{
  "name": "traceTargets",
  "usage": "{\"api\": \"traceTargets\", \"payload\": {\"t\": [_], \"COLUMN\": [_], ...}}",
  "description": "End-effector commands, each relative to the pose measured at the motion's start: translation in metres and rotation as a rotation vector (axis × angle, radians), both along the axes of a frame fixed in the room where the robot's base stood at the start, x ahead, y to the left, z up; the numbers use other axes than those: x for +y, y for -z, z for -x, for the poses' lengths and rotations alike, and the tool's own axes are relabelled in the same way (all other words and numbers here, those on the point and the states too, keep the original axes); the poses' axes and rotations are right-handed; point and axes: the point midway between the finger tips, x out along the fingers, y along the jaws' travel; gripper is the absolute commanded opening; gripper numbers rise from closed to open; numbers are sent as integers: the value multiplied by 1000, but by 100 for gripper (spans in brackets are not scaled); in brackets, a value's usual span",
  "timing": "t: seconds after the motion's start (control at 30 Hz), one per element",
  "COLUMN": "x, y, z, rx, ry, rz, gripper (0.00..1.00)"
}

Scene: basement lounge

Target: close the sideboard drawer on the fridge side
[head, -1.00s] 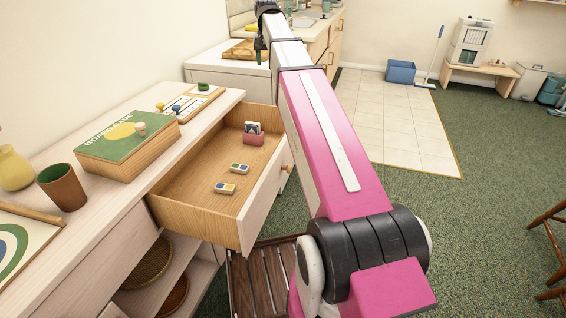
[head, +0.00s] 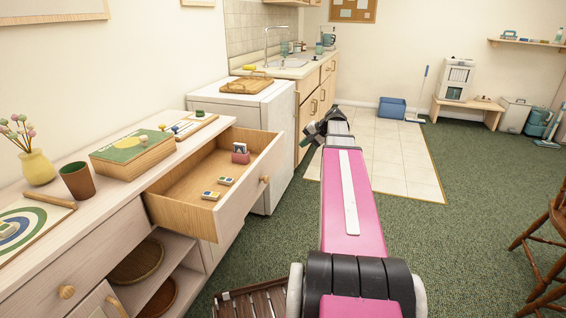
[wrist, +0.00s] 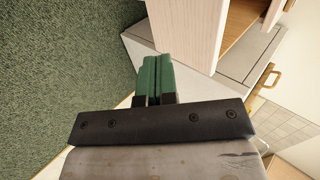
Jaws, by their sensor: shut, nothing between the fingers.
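The sideboard (head: 110,230) runs along the left wall. Its drawer (head: 255,190) nearest the low white fridge (head: 278,118) is pulled out, with a round wooden knob (head: 265,180) on its front. A small pink holder with cards (head: 240,153) and two small coloured blocks (head: 218,187) lie inside. My gripper (head: 314,132) is beyond the drawer and to its right, apart from it, in front of the fridge and counter. In the wrist view, its green fingers (wrist: 152,76) are shut and empty. A pale wood panel (wrist: 186,32), apparently the drawer front, shows past the fingers.
On the sideboard top stand a green game box (head: 132,155), a brown cup (head: 77,181) and a yellow vase (head: 37,167). A slatted wooden piece (head: 255,300) lies low near my base. A wooden chair (head: 545,240) stands at right.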

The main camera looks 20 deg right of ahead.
Motion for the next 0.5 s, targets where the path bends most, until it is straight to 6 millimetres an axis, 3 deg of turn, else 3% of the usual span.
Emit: {"api": "traceTargets", "payload": {"t": [0.2,0.5], "x": [-8,19], "y": [9,40], "z": [2,-18], "rx": [-21,-19], "ry": [30,28], "rz": [-32,-31], "gripper": [0,0]}}
